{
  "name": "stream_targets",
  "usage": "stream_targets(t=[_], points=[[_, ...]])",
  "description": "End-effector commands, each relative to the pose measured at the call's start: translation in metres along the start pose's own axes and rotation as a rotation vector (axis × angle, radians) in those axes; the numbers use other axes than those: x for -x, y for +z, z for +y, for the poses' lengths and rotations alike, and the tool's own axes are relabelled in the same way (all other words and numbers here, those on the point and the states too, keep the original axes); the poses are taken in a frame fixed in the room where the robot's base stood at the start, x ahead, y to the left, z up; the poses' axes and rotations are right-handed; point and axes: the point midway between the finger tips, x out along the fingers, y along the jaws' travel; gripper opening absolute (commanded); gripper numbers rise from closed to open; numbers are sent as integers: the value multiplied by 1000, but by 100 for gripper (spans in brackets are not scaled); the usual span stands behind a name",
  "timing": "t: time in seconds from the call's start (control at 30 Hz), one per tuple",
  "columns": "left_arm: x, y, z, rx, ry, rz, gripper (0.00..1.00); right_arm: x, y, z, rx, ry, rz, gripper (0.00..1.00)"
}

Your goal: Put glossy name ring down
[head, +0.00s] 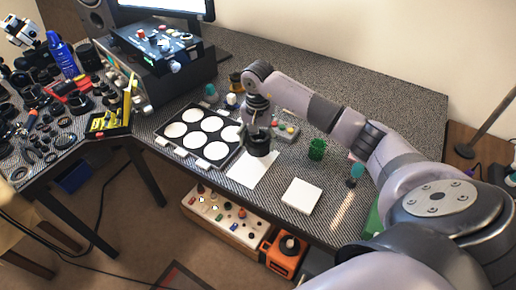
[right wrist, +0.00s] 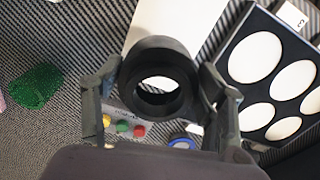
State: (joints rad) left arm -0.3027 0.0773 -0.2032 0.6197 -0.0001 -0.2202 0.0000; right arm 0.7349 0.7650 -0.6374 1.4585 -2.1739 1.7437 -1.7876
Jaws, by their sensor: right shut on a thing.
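A thick black ring, the glossy name ring (right wrist: 157,52), is held between the two fingers of my right gripper (right wrist: 160,82) in the right wrist view. Its open hole faces the camera. In the head view, my right gripper (head: 257,125) points down with the dark ring (head: 259,148) at its tip, over the far end of a white sheet (head: 249,174). The sheet also shows behind the ring in the right wrist view (right wrist: 200,22). I cannot tell whether the ring touches the sheet. My left gripper is not in view.
A black tray (head: 206,160) with several white round pads lies left of the sheet. A small box with coloured buttons (head: 285,131) stands behind. The far right tabletop is clear.

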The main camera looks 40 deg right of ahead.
Motion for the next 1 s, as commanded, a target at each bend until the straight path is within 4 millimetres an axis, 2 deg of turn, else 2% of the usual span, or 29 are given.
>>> stream_targets(t=[0.3,0.67,0.7,1.0], points=[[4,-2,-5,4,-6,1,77,-40,1,1,1,2,-2,38],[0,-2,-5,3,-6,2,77,-46,0,0,1,0,1,38],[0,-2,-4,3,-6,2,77,-46,0,0,1,0,1,66],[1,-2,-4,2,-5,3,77,-45,0,0,1,1,0,86]])
